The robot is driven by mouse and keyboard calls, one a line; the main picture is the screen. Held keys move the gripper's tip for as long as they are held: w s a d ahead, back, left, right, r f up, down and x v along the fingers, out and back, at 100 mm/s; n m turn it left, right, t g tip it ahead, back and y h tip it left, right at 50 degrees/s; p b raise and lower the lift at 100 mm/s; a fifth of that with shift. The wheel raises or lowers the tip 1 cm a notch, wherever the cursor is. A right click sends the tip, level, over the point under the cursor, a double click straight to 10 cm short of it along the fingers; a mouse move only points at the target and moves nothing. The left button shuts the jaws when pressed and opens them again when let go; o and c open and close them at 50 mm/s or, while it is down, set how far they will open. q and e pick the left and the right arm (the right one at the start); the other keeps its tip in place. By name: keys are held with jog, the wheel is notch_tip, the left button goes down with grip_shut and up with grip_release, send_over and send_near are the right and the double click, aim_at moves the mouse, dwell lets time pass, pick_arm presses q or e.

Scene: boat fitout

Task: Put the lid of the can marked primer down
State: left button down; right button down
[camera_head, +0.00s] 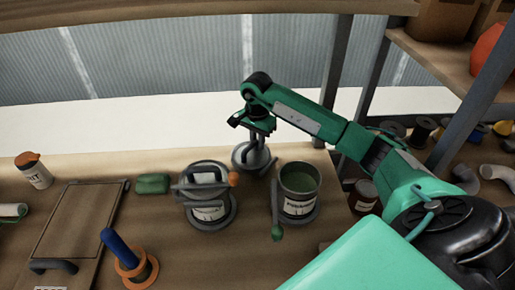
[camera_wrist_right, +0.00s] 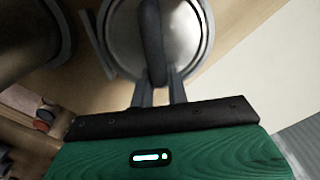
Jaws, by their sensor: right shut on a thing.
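The lid (camera_head: 247,158) is a grey metal disc with an upright bar handle. My right gripper (camera_head: 256,140) is shut on that handle, above the back of the bench. In the right wrist view the lid (camera_wrist_right: 188,45) lies beyond the fingers (camera_wrist_right: 157,92), its dark handle between them. Whether the lid touches the bench or hangs just above it, I cannot tell. The open can (camera_head: 298,208) stands right of the lid, green paint inside, its label too small to read surely. My left gripper is out of view.
A second can (camera_head: 208,213), its top covered, stands left of the open one. A small jar (camera_head: 363,197) stands right.

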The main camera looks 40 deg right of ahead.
aim_at(257, 148)
notch_tip(257, 148, down, 4)
jog(key=shift+r, duration=0.25)
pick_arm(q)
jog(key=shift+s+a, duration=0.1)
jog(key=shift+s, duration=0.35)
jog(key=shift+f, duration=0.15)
pick_arm(e)
jog(key=shift+f, duration=0.15)
jog(key=c, duration=1.6)
grip_release()
jog(key=shift+o, duration=1.2)
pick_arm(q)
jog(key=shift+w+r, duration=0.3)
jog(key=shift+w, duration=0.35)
